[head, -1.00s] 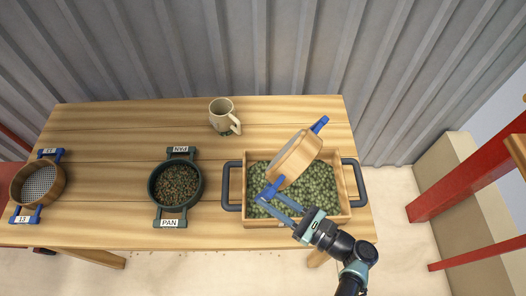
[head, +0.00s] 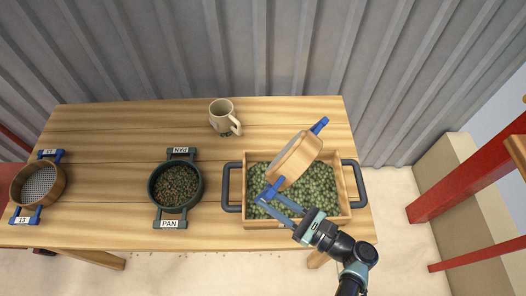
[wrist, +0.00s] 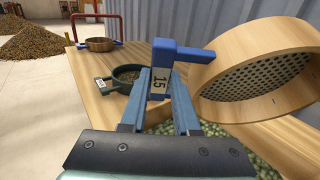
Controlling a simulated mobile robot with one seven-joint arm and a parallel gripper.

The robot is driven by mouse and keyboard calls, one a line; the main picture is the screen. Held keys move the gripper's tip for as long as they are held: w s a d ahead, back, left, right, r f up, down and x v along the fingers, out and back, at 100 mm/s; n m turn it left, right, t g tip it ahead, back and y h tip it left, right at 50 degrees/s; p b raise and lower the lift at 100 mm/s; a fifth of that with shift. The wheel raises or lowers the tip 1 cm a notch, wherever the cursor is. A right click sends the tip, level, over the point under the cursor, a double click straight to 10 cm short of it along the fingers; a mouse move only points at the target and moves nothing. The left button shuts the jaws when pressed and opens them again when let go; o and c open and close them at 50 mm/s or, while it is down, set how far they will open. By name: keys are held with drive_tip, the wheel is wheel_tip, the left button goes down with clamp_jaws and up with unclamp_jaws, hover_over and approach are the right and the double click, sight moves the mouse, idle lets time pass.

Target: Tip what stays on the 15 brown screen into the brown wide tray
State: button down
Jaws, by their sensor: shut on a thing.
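The brown 15 screen (head: 297,157) is tilted steeply on its side above the wide tray. In the wrist view the screen (wrist: 262,70) shows its perforated mesh, with no beans visible on the part that I see. My gripper (head: 271,195) is shut on the screen's blue handle, which bears the label 15 (wrist: 160,83). The brown wide tray (head: 290,223) has dark handles at both ends and holds many green beans, directly under the screen. The beans also show in the wrist view (wrist: 215,131).
A dark green pan (head: 154,190) with dark mixed bits stands left of the tray. The 13 screen (head: 58,183) is at the table's left end. A mug (head: 222,112) stands behind, near the back edge. The table between pan and 13 screen is clear.

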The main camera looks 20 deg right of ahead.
sight(264, 193)
drive_tip(key=shift+w+a+r+p, duration=0.1)
drive_tip(key=shift+w+r+p, duration=0.1)
drive_tip(key=shift+r+p, duration=0.45)
drive_tip(key=g+h+p, duration=0.1)
drive_tip(key=p, duration=0.3)
drive_tip(key=shift+w+a+r, duration=0.3)
drive_tip(key=shift+w+r, duration=0.1)
drive_tip(key=shift+w+a+r+g+h+p, duration=0.25)
drive_tip(key=shift+g+p, duration=0.25)
drive_tip(key=shift+p, duration=0.6)
drive_tip(key=shift+w+f, duration=0.1)
drive_tip(key=shift+f, duration=0.2)
